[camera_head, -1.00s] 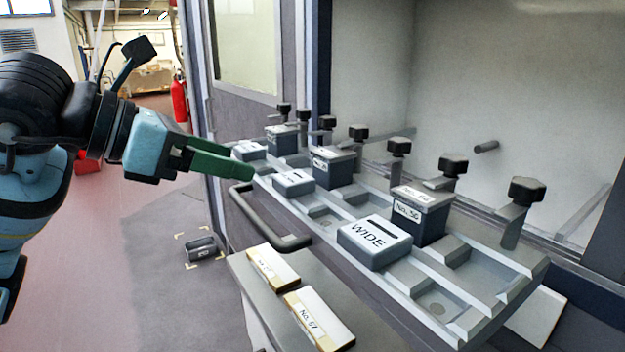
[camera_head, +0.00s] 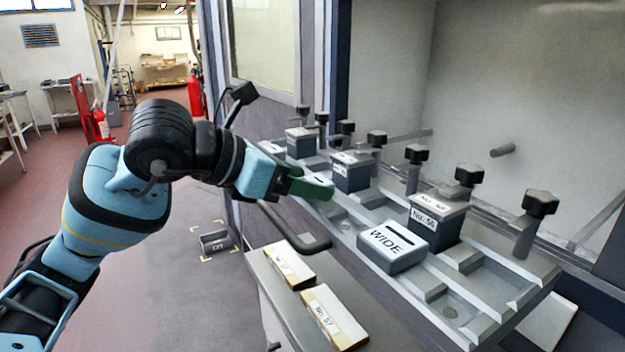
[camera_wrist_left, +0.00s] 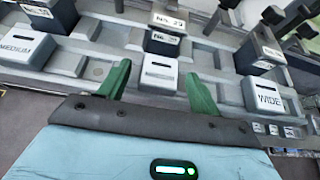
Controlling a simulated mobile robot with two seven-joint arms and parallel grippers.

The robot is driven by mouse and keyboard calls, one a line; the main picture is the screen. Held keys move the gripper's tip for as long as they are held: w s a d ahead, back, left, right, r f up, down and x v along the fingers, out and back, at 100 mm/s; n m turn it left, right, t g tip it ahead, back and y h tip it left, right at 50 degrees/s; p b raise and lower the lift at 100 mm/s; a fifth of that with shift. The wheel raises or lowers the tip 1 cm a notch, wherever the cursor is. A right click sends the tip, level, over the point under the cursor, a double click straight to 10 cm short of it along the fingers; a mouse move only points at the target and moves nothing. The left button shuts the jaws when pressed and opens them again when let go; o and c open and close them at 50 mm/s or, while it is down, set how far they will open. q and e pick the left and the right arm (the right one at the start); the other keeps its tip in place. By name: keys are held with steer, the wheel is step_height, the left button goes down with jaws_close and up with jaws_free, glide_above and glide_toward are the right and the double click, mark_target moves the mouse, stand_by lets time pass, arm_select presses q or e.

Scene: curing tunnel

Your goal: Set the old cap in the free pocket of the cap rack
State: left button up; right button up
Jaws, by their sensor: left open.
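The cap rack (camera_head: 477,262) is a long grey tray with pockets along the opening. In its front row sit the WIDE cap (camera_head: 393,246), the MEDIUM cap (camera_wrist_left: 28,46) and, between them, a grey slotted cap (camera_wrist_left: 159,74). I cannot read which cap is the old one. Bare pockets show, one at the rack's near end (camera_head: 450,311). My left gripper (camera_wrist_left: 158,70) is open, its green fingers on either side of the slotted cap in the wrist view. In the head view the fingers partly hide that cap; contact cannot be told. My right gripper is not in view.
Dark numbered blocks, including No. 56 (camera_head: 434,225), stand behind the caps, with black-knobbed clamps (camera_head: 540,205) along the back. A bar handle (camera_head: 293,232) runs in front. Two labelled boxes (camera_head: 334,316) lie on a cart below. A dark box (camera_head: 214,241) lies on the floor.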

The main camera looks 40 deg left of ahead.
arm_select(q)
steer(key=shift+w+d+f, duration=0.15)
steer(key=shift+w+f, duration=0.1)
steer(key=shift+w, duration=0.15)
steer(key=shift+c, duration=0.2)
